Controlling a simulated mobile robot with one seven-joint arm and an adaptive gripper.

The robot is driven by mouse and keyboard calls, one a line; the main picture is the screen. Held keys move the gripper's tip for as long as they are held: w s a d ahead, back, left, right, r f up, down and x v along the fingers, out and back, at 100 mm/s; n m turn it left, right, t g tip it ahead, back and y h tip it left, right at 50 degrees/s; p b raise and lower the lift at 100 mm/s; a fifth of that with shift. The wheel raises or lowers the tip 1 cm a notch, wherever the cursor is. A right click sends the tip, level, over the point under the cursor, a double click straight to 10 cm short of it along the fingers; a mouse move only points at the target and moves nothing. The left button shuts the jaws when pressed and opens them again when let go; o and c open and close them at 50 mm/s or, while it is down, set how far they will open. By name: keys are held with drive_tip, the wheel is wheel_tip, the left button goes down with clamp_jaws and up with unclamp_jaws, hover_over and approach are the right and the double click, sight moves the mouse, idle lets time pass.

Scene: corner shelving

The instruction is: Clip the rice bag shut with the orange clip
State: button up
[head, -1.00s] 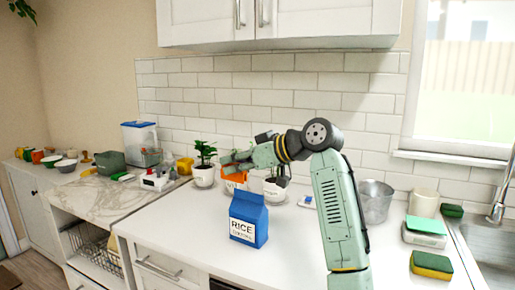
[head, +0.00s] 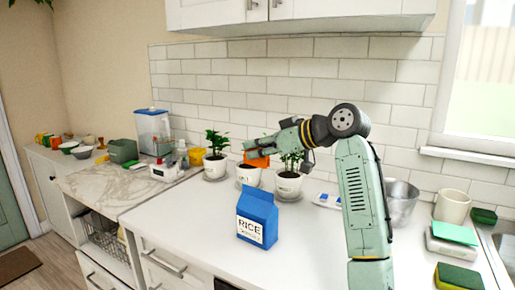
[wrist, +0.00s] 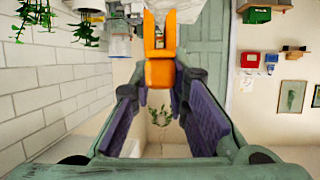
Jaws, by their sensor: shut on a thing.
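The blue rice bag (head: 257,214) stands upright on the white counter, its label facing the front and its top folded to a ridge. My gripper (head: 264,155) is in the air behind and above the bag, near the potted plants. It is shut on the orange clip (head: 258,160). In the wrist view the orange clip (wrist: 160,73) sits between the two purple-padded fingers of my gripper (wrist: 160,92). The bag cannot be made out in the wrist view.
Several potted plants (head: 216,160) stand along the tiled wall behind the bag. A metal pot (head: 400,200), a cream canister (head: 452,206) and sponges (head: 458,276) are at the right. The counter (head: 185,215) left of the bag is clear.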

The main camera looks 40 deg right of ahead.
drive_tip(key=shift+s, duration=0.1)
drive_tip(key=shift+f+b, duration=1.7)
drive_tip(key=shift+f, duration=1.2)
drive_tip(key=shift+p, duration=0.55)
drive_tip(key=shift+f+b, duration=0.8)
drive_tip(key=shift+f, duration=0.7)
drive_tip(key=o, duration=0.9)
drive_tip(key=shift+s, duration=0.1)
drive_tip(key=v, duration=1.2)
